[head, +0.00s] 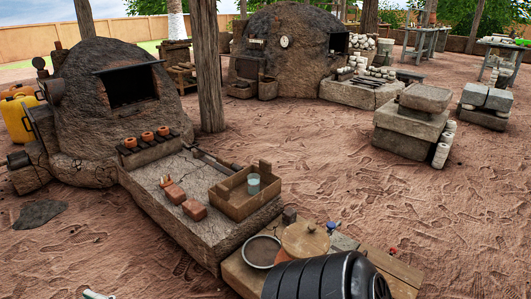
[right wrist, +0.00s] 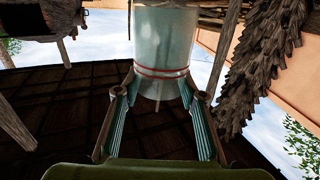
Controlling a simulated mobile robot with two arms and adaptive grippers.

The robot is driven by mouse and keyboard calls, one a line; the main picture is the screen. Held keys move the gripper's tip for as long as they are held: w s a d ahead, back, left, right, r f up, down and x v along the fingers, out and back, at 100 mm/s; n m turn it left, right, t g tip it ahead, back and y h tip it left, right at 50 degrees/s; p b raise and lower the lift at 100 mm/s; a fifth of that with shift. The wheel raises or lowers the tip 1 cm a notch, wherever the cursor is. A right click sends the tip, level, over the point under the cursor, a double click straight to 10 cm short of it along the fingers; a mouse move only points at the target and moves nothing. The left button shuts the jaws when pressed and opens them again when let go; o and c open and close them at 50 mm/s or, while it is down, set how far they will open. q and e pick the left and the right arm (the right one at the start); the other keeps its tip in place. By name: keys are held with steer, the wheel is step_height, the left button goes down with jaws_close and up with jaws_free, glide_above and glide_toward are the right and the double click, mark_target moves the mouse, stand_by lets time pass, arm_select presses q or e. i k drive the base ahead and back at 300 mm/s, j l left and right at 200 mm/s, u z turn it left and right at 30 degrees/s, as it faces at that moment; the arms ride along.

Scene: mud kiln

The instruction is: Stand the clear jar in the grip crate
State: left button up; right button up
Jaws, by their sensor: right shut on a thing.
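My right gripper (right wrist: 160,88) is shut on a clear, pale jar (right wrist: 163,40) with red bands around it. The jar sits between the fingers, and its far end runs out of the top of the right wrist view. In the head view the open wooden crate (head: 232,207) stands on the near right part of the stone slab. A pale, see-through vessel (head: 253,183) stands upright inside it. I cannot tell whether this is a different jar from the held one.
Two reddish bricks (head: 194,210) lie on the slab (head: 150,195) left of the crate. Several orange pots (head: 147,137) stand in a row by the near kiln. A low table (head: 240,280) with a round pan (head: 262,251) and a round wooden piece (head: 305,240) stands in front.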

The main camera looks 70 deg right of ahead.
mark_target(237, 201)
steer(key=i+l+z, duration=0.15)
steer(key=i+z, duration=0.3)
steer(key=i+l+z, duration=0.1)
steer(key=i+z, duration=0.15)
steer(key=z, duration=0.2)
steer(key=i+j+z, duration=0.1)
steer(key=i+z, duration=0.35)
steer(key=i+j+z, duration=0.2)
steer(key=z, duration=0.25)
steer(key=i+z, duration=0.35)
steer(key=i, duration=0.55)
